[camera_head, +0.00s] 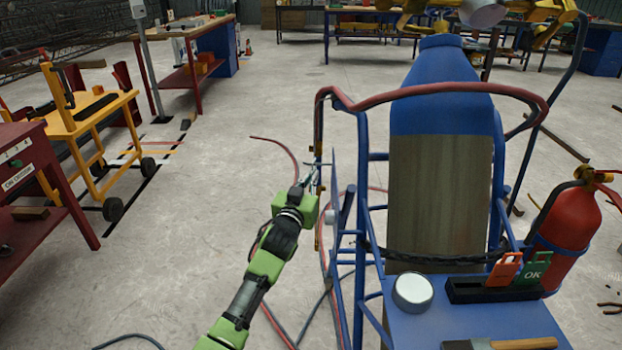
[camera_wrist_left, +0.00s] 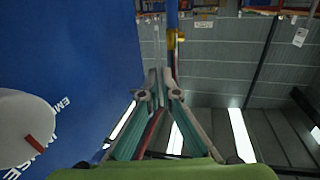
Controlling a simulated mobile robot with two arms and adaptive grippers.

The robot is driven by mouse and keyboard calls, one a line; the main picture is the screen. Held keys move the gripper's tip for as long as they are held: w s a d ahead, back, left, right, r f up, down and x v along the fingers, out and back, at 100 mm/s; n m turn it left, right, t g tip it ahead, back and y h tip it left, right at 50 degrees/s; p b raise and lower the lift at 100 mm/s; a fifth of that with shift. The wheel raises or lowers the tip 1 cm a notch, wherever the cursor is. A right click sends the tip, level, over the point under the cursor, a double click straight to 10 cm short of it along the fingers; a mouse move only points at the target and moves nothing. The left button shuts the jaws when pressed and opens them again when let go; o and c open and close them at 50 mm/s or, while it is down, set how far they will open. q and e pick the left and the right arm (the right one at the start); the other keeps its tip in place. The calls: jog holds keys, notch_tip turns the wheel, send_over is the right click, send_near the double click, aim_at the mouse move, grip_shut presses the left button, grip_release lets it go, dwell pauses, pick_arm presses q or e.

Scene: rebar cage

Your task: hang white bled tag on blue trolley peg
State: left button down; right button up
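The blue trolley (camera_head: 361,220) stands right of centre in the head view, with a blue cylinder (camera_head: 440,85) strapped in it. My left gripper (camera_head: 312,174) is beside the trolley's left post, level with its upper frame. In the left wrist view its two fingers (camera_wrist_left: 159,82) come close together at the tips. A thin pale strip shows at and beyond the tips; I cannot tell whether it is the tag held edge-on. I cannot make out a white tag or the peg clearly. My right gripper is not in view.
A red extinguisher (camera_head: 570,225) stands right. Hoses lie on the floor near my arm.

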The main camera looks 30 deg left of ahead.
pick_arm(q)
jog(key=c, duration=2.2)
grip_release()
jog(key=s, duration=0.4)
jog(key=s+d, duration=0.1)
jog(key=s, duration=0.3)
jog(key=s+d, duration=0.1)
jog(key=s, duration=0.2)
jog(key=shift+s+d, duration=0.1)
jog(key=shift+s, duration=0.3)
